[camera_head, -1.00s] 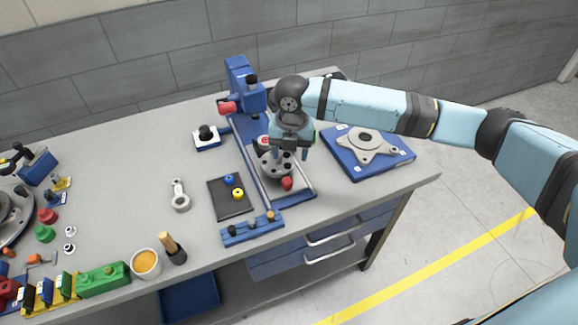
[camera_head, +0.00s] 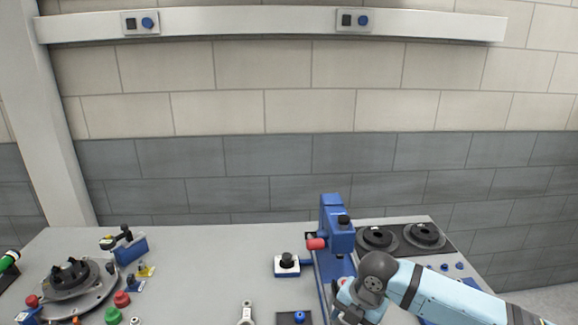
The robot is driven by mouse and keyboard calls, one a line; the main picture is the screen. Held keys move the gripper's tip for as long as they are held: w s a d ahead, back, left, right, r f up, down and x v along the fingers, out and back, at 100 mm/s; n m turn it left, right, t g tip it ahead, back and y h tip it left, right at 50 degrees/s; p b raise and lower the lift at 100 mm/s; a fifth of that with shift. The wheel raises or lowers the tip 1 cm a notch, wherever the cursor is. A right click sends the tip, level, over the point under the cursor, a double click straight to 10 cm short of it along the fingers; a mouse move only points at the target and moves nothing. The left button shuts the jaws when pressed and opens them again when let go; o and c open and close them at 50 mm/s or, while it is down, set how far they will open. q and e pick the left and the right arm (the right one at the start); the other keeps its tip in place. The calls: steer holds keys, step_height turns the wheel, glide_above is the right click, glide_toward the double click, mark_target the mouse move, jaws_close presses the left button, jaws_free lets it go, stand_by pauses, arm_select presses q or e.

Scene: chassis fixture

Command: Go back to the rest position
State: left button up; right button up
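My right gripper (camera_head: 352,310) hangs low in the head view, just right of and in front of the blue press (camera_head: 337,238) with its red knob. Its fingertips are cut off by the bottom edge, so I cannot tell whether it is open or holds anything. My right arm reaches in from the lower right. My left gripper is not in view.
On the grey table (camera_head: 200,265) stand a white-and-blue block with a black knob (camera_head: 287,265), a round fixture (camera_head: 72,285) at left, a blue clamp (camera_head: 126,245) and two dark discs (camera_head: 400,238) at back right. The wall rises behind. The table's middle left is clear.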

steer(key=s+a+f+m+y, duration=0.1)
steer(key=a+m, duration=0.1)
steer(key=s+a+f+m+t+y, duration=0.1)
steer(key=s+a+f, duration=0.1)
steer(key=s+a+f+m+t+y, duration=0.1)
steer(key=a+f+m, duration=0.1)
steer(key=shift+s+a+f+m+p, duration=0.25)
steer(key=shift+a+m+p, duration=0.05)
steer(key=shift+a, duration=0.05)
steer(key=s+f+m+t+y, duration=0.1)
steer(key=m, duration=0.1)
steer(key=s+a+f+m+t, duration=0.1)
steer(key=s+f+m, duration=0.1)
steer(key=m, duration=0.1)
steer(key=shift+s+m+y, duration=0.2)
steer(key=shift+m+y, duration=0.1)
steer(key=shift+y, duration=0.1)
steer(key=s+d+f+m+t+h+p, duration=0.1)
steer(key=s+d+f+m+t+h, duration=0.3)
steer(key=s+d+m, duration=0.8)
steer(key=s+f+m+t, duration=0.2)
steer(key=s+f, duration=0.1)
steer(key=shift+s+d+f, duration=0.15)
steer(key=shift+s+f, duration=0.05)
steer(key=shift+s, duration=0.1)
